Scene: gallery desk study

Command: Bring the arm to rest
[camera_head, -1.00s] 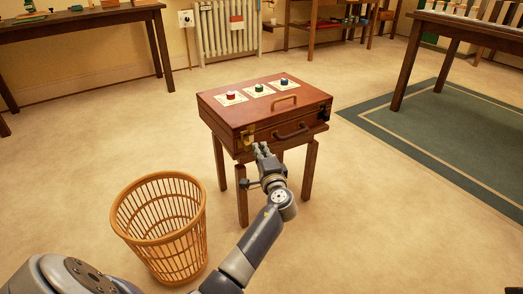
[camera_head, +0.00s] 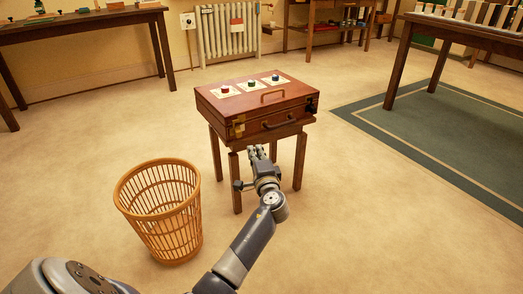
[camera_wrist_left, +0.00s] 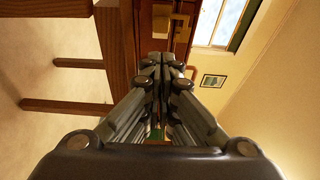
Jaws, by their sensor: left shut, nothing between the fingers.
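My left arm reaches in from the lower left in the head view. Its gripper (camera_head: 257,152) is shut and empty, in front of the small wooden stand (camera_head: 235,180) and just below the front of the brown case (camera_head: 262,98) lying on it. The gripper appears apart from the case. In the left wrist view the closed fingers (camera_wrist_left: 162,65) point toward reddish-brown wood, with the legs of the stand at the left. My right gripper is not in view.
Three cards with a red (camera_head: 225,89), a green (camera_head: 251,84) and a blue piece (camera_head: 276,78) lie on the case. A wicker basket (camera_head: 160,210) stands left of my arm. A green rug (camera_head: 440,140) lies at the right. Floor at the lower right is clear.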

